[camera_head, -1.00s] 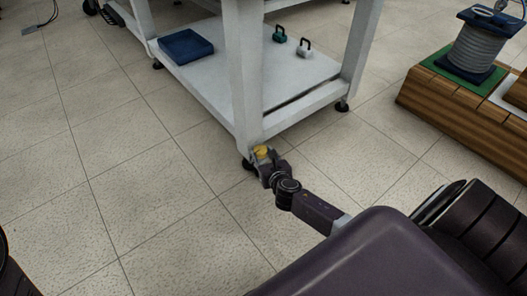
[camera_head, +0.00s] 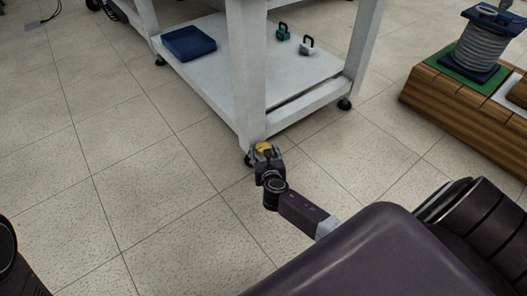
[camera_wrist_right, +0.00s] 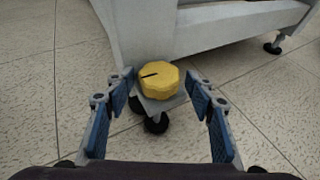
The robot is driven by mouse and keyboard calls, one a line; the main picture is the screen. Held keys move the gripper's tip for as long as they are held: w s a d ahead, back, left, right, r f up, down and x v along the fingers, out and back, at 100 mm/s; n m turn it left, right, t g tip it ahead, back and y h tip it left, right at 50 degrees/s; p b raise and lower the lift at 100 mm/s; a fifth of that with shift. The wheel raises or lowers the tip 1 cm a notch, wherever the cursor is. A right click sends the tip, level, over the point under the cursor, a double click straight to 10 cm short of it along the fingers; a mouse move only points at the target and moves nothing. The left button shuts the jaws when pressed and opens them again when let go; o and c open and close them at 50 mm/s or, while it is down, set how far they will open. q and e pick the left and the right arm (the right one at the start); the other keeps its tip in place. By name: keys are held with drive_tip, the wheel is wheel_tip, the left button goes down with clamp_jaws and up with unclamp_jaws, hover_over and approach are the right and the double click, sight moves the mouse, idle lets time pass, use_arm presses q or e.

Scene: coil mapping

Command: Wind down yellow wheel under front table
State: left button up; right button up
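The yellow wheel (camera_head: 263,147) sits low on the near leg of the white front table (camera_head: 245,70), just above a black caster. In the right wrist view the yellow wheel (camera_wrist_right: 158,80) is a faceted knob with a dark line on its left part. My right gripper (camera_head: 266,151) is at the table's near leg. In the right wrist view its two blue-padded fingers (camera_wrist_right: 163,95) are spread wide apart, with the wheel ahead between them and a gap on each side. My left gripper is not in view; only a dark part of me shows at the left edge.
The table's lower shelf (camera_head: 215,75) holds a blue tray (camera_head: 188,44) and two small weights with handles (camera_head: 283,32). A wooden platform (camera_head: 460,112) with a wire coil (camera_head: 485,45) stands at the right.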

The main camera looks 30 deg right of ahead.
drive_tip(key=shift+o, duration=0.3)
drive_tip(key=v, duration=1.2)
drive_tip(key=shift+r, duration=0.1)
